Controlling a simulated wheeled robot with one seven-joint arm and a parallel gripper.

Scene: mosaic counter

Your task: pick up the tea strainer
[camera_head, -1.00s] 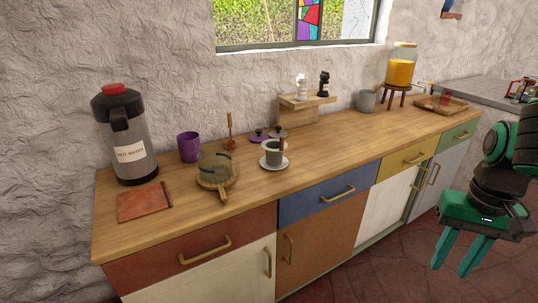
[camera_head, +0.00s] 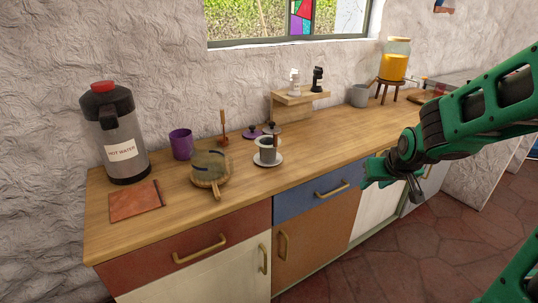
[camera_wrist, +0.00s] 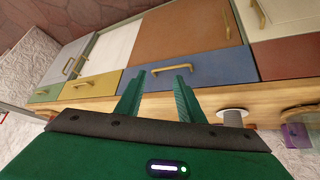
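A small grey cup (camera_head: 267,155) stands on a white saucer (camera_head: 277,163) on the counter. A round white-rimmed piece sits at its top with a brown upright part beside it; this may be the tea strainer, but it is too small to be sure. In the wrist view a dark cup-like shape (camera_wrist: 233,118) shows at the right of the fingers, with a pale disc by it. My gripper (camera_head: 370,176) is in front of the counter edge, to the right of the cup and apart from it. Its two fingers (camera_wrist: 157,75) are spread with nothing between them.
The wooden counter (camera_head: 330,145) has a hot water flask (camera_head: 115,140), purple cup (camera_head: 181,144), teapot-like vessel on a wooden stand (camera_head: 210,165) and brown pad (camera_head: 135,201). Behind are dark lids (camera_head: 272,128), a small shelf (camera_head: 298,98), a grey mug (camera_head: 359,95) and a drink dispenser (camera_head: 395,62).

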